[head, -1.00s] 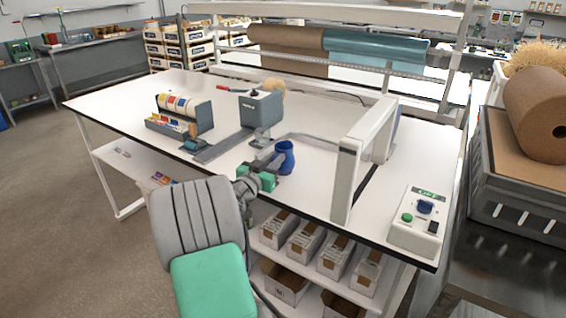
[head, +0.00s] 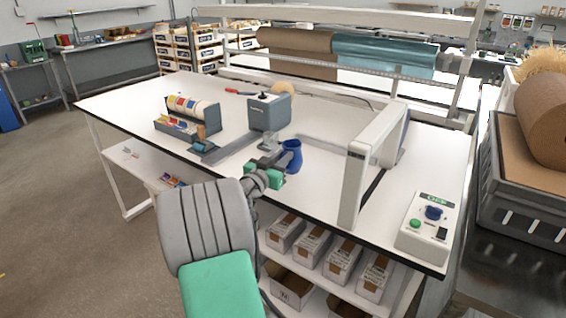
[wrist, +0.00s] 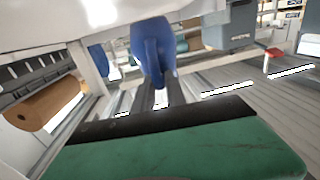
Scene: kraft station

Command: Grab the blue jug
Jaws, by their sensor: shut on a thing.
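The blue jug (head: 293,157) is near the front edge of the white table (head: 330,195), in the middle of the head view. My gripper (head: 275,163) reaches it from the front left. In the wrist view the jug (wrist: 150,40) is at the top centre, with its handle towards me. The two dark fingers of my gripper (wrist: 157,92) are shut on the handle side of the jug. The exact contact is small and partly hidden. I cannot tell whether the jug's base touches the table.
A grey box-shaped machine (head: 269,110) and a rack of coloured tape rolls (head: 188,115) stand left of the jug. A white upright frame (head: 370,160) stands close on its right. A control box (head: 428,225) sits at the right corner. The table between machine and frame is mostly clear.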

